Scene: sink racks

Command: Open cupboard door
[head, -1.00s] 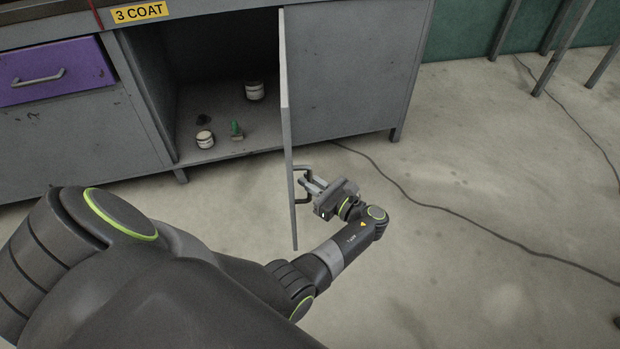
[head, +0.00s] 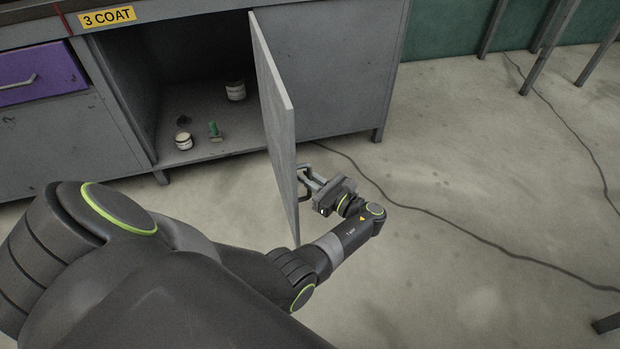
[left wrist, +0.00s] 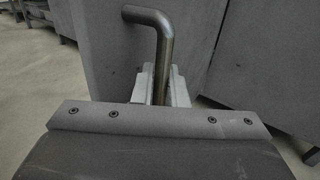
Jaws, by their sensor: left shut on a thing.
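The grey cupboard door (head: 278,130) stands swung out from the cupboard, seen nearly edge-on in the head view. Its bar handle (head: 304,184) is on the face turned to the right. My left gripper (head: 313,187) is shut on this handle. In the left wrist view the bent metal handle (left wrist: 159,40) rises between the two fingers (left wrist: 161,88), with the door face (left wrist: 110,45) behind it. The cupboard's dark inside (head: 190,70) shows to the left of the door. My right gripper is not in view.
A purple drawer (head: 40,72) is at the left.

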